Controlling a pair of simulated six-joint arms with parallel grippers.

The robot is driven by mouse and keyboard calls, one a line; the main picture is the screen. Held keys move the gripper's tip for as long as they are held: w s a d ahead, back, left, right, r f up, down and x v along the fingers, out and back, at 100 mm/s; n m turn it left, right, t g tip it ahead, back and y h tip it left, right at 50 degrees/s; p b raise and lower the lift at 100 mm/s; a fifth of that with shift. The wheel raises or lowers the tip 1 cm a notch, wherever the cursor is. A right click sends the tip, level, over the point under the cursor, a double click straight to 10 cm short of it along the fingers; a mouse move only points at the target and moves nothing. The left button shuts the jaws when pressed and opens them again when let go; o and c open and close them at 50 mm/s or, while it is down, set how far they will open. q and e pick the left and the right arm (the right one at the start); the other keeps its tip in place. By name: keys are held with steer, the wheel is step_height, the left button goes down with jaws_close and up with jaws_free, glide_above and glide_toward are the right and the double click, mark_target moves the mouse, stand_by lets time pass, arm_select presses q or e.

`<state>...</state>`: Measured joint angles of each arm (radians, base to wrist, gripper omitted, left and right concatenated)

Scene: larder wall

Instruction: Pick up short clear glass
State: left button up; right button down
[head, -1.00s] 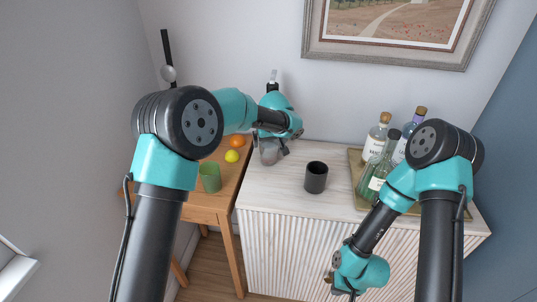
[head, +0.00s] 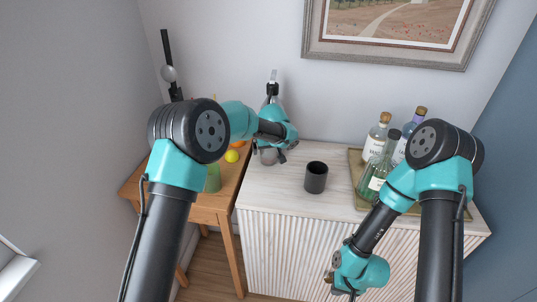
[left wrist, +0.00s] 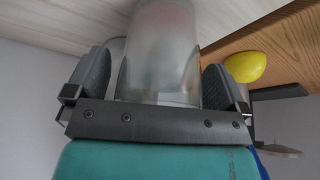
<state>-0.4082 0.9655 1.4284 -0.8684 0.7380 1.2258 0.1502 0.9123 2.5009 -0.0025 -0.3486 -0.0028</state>
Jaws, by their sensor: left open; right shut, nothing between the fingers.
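The short clear glass (head: 268,157) stands at the left end of the white cabinet top, partly hidden by my left gripper (head: 271,152). In the left wrist view the glass (left wrist: 160,50) lies between the two fingers of my left gripper (left wrist: 157,86), which are open, one on each side. I cannot tell whether either finger touches it. My right gripper (head: 343,292) is shut and empty, low in front of the cabinet and partly cut off by the lower picture edge.
A black cup (head: 316,177) stands on the cabinet (head: 280,192), right of the glass. A tray (head: 357,197) with several bottles is further right. On the wooden side table (head: 203,208) are a green cup (head: 213,180) and a yellow fruit (head: 232,156), with orange fruit (head: 237,144) behind it.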

arm_select(q)
steer(key=c, duration=1.2)
steer(key=shift+o, duration=0.2)
steer(key=shift+r, duration=0.3)
steer(key=shift+r, duration=1.45)
steer(key=shift+s+r, duration=0.1)
steer(key=shift+s, duration=0.1)
steer(key=s+r, duration=0.1)
steer(key=s, duration=1.4)
steer(key=shift+s+r, duration=0.15)
steer(key=shift+s, duration=0.05)
steer(key=shift+s, duration=0.1)
